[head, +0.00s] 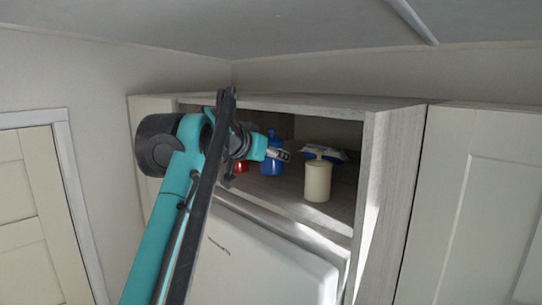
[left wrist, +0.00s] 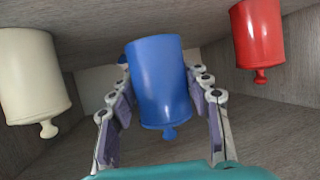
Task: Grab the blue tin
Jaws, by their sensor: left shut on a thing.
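The blue tin (head: 270,167) stands inside the open wall cupboard, between a red tin and a cream tin. It also shows in the left wrist view (left wrist: 158,80), upside down in that picture, with its knobbed lid toward the bottom. My left gripper (head: 281,154) reaches into the cupboard. In the left wrist view its fingers (left wrist: 163,108) lie on both sides of the blue tin and are shut on it. The tin's lower part is partly hidden in the head view. My right gripper is in neither view.
The cream tin (head: 317,181) stands to the right in the cupboard (head: 377,150), near its front edge. The red tin (head: 241,168) is to the left, partly hidden by my arm. A blue-and-white item (head: 334,153) lies behind the cream tin. A white appliance (head: 260,255) is below.

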